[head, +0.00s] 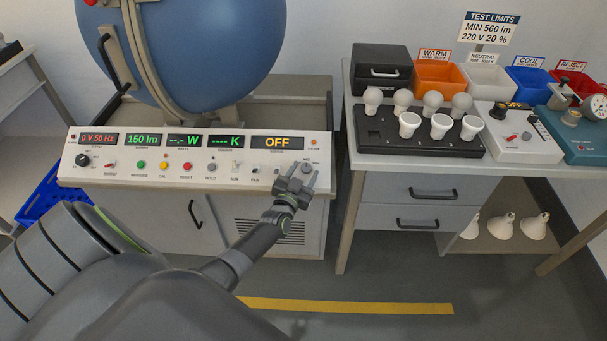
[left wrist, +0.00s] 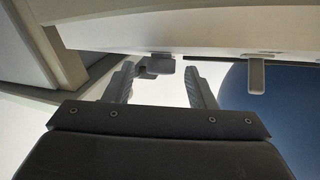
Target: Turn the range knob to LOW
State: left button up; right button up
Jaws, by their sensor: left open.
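The white control panel (head: 200,148) stands on a bench below the big blue sphere. The range knob (head: 307,167) is a small grey knob at the panel's right end, partly hidden by my left gripper (head: 299,177). My left gripper is open with its fingers pointing at the panel. In the left wrist view, the grey knob (left wrist: 160,65) shows between the two fingertips of the left gripper (left wrist: 161,75), nearer the left finger. I cannot tell whether a finger touches it. Its pointer setting is too small to read. My right gripper is not in view.
A toggle switch (head: 237,168) and several coloured buttons line the panel left of the gripper. A grey lever (left wrist: 256,76) shows beside the right finger in the wrist view. A table (head: 412,190) with a black bulb tray (head: 375,138) stands to the right.

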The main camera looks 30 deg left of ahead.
pick_arm(q)
jog(key=shift+w, duration=0.1)
jog(key=shift+c, duration=0.4)
jog(key=c, duration=0.9)
jog(key=n+y+p, duration=0.2)
jog(key=p, duration=0.1)
jog(key=shift+w+d+r+n, duration=0.1)
jog(key=shift+d+r+n, duration=0.1)
jog(key=shift+n, duration=0.1)
jog(key=n+y, duration=0.1)
jog(key=n+g+y, duration=0.1)
jog(key=shift+w+d+f+g+y+p, duration=0.1)
jog(key=shift+d+g+y+p, duration=0.05)
jog(key=shift+g+y+p, duration=0.2)
jog(key=n+g+y, duration=0.1)
jog(key=n, duration=0.1)
jog(key=n+g+y, duration=0.1)
jog(key=y, duration=0.1)
jog(key=shift+w+d+f+n, duration=0.1)
jog(key=shift+d+f+n, duration=0.05)
jog(key=shift+n, duration=0.25)
jog(key=shift+w+d+n+g+y+b, duration=0.1)
jog(key=shift+n+g+y+b, duration=0.45)
jog(key=shift+n+g+y, duration=0.55)
jog(key=shift+w+d+n+g+y+b, duration=0.1)
jog(key=shift+n+g+y+b, duration=0.45)
jog(key=shift+n+g, duration=0.55)
jog(key=shift+n, duration=0.5)
jog(key=o, duration=1)
